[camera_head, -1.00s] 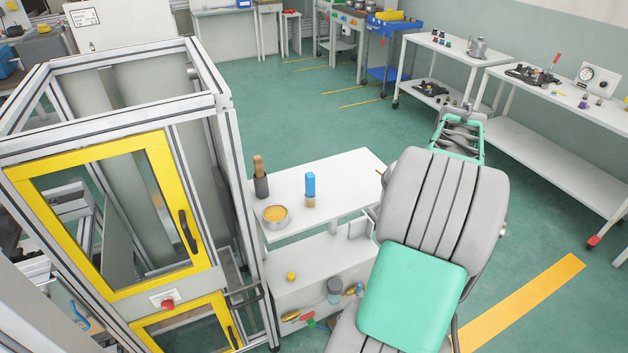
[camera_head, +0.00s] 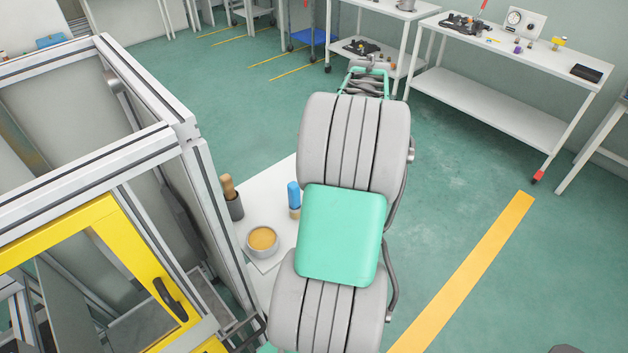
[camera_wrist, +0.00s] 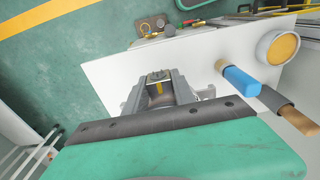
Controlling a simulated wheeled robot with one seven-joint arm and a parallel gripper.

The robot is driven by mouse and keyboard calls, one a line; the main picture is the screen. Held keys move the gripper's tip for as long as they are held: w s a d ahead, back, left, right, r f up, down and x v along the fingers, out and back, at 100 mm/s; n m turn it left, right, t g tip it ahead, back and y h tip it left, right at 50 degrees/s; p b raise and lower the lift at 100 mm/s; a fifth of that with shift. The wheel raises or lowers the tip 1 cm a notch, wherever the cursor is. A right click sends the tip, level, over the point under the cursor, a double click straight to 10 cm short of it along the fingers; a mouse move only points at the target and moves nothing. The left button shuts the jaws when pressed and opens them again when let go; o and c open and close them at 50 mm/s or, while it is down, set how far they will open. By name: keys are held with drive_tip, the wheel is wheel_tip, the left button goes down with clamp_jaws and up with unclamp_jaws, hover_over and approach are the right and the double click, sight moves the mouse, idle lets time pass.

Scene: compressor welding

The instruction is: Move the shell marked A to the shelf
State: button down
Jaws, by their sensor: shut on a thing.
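My gripper (camera_wrist: 160,80) shows in the wrist view, over part of a white tabletop (camera_wrist: 108,72) and the green floor. It is shut on a small grey piece (camera_wrist: 160,97) with a yellowish part, mostly hidden between the fingers. This looks like the shell, but no letter A can be read. In the head view my arm reaches away toward the back, and the held piece cannot be made out there. White two-level tables, one with a bare lower shelf (camera_head: 490,105), stand at the back right. I cannot tell which shelf the task means.
A yellow-framed machine enclosure (camera_head: 75,235) stands close on the left. Beside it a white table (camera_head: 270,190) bears a bowl (camera_head: 262,240), a blue-handled tool (camera_head: 294,198) and a wooden-handled tool (camera_head: 230,195). Open floor lies to the right, with a yellow stripe (camera_head: 465,270).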

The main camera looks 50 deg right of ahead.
wheel_tip(320, 180, down, 8)
drive_tip(key=shift+r+p, duration=0.1)
drive_tip(key=shift+p, duration=0.5)
drive_tip(key=shift+f, duration=0.3)
drive_tip(key=c, duration=1)
unclamp_jaws()
drive_tip(key=shift+a, duration=0.1)
drive_tip(key=shift+c, duration=0.2)
drive_tip(key=r, duration=0.4)
drive_tip(key=r+b, duration=0.1)
drive_tip(key=r, duration=0.7)
drive_tip(key=shift+s+r, duration=0.2)
drive_tip(key=shift+s, duration=0.2)
drive_tip(key=shift+w+a, duration=0.1)
